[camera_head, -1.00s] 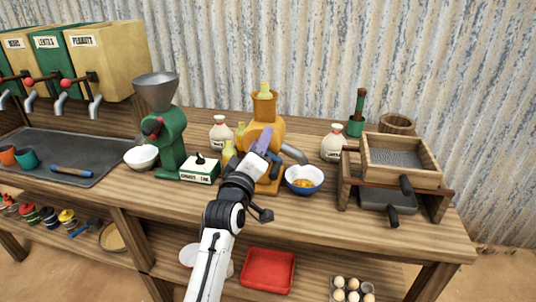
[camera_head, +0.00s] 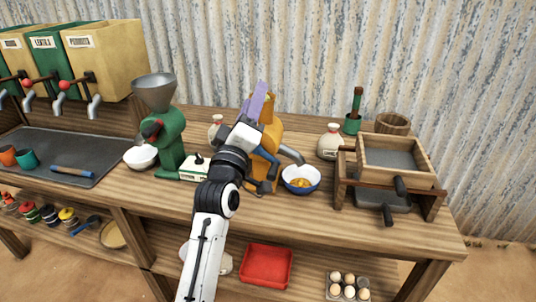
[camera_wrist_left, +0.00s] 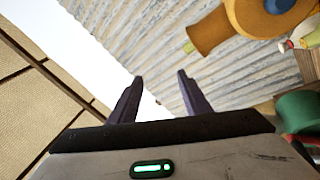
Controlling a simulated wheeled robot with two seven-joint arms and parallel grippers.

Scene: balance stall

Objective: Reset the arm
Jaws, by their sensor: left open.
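My left arm reaches up from the bottom of the head view. Its left gripper (camera_head: 262,100) is raised in front of the orange machine (camera_head: 270,140) and hides much of it. In the left wrist view the two purple fingers (camera_wrist_left: 155,98) stand apart with nothing between them. Behind them are the corrugated wall and a white patch. The orange machine (camera_wrist_left: 225,25) shows there at the upper right, clear of the fingers. My right gripper is in neither view.
A blue-rimmed bowl (camera_head: 300,180) with yellow contents stands right of the arm. The green grinder (camera_head: 168,140), white bowl (camera_head: 140,157) and labelled box (camera_head: 194,172) stand left. Wooden sieve boxes (camera_head: 400,155) stand right. A red tray (camera_head: 265,266) and eggs (camera_head: 347,287) are on the lower shelf.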

